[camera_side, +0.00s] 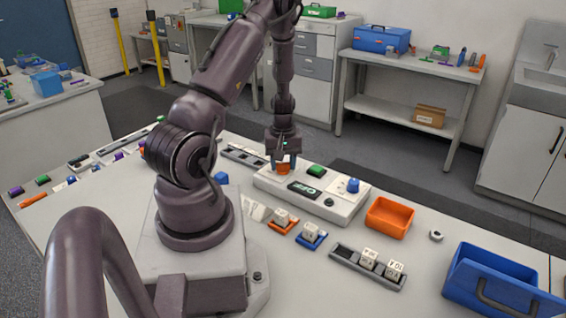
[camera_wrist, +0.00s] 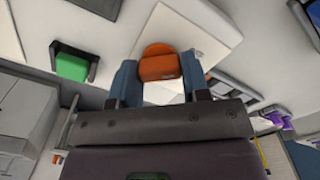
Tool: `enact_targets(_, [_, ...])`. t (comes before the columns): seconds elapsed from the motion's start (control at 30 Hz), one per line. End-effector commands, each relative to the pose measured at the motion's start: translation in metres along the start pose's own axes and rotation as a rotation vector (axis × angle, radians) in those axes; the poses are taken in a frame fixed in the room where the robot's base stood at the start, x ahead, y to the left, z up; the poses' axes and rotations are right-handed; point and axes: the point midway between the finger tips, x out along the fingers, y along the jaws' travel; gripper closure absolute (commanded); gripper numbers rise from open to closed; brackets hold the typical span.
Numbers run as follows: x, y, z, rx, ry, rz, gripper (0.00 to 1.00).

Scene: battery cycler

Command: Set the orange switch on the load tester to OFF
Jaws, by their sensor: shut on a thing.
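The load tester (camera_side: 335,212) is a pale box on the table with a green button (camera_side: 316,171), a dark display (camera_side: 304,191) and a blue knob (camera_side: 353,186). The orange switch (camera_side: 283,168) is at its left end. My gripper (camera_side: 285,160) points down over the switch, with its fingers on either side of it. In the wrist view my gripper (camera_wrist: 160,85) is shut on the orange switch (camera_wrist: 160,64), one blue-grey finger on each side. The green button (camera_wrist: 71,67) shows there to the left. I cannot read the switch's position marks.
An orange tray (camera_side: 390,218) stands right of the tester, with a metal ring (camera_side: 436,236) and a blue crate (camera_side: 490,280) farther right. In front are a dark holder (camera_side: 345,258) with white blocks, an orange holder (camera_side: 281,226) and a blue holder (camera_side: 311,240).

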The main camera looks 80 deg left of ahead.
Motion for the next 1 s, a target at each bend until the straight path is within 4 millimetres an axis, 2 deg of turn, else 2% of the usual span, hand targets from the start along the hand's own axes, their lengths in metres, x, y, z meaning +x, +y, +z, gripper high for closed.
enact_targets(0.2, [-0.001, 0.0, 0.0, -0.006, -0.001, 0.001, 0.81])
enact_targets(0.23, [-0.001, 0.0, 0.0, -0.006, -0.001, 0.001, 0.53])
enact_targets(0.3, [-0.001, 0.0, 0.0, -0.005, -0.001, 0.001, 0.37])
enact_targets(0.33, [-0.001, 0.0, 0.0, -0.005, -0.001, 0.001, 0.32])
enact_targets(0.67, [-0.004, 0.0, 0.0, -0.002, 0.001, 0.001, 0.32])
enact_targets(0.87, [-0.034, 0.001, -0.001, 0.0, 0.005, 0.004, 0.32])
enact_targets(1.0, [-0.066, 0.001, -0.001, -0.001, 0.005, 0.005, 0.32])
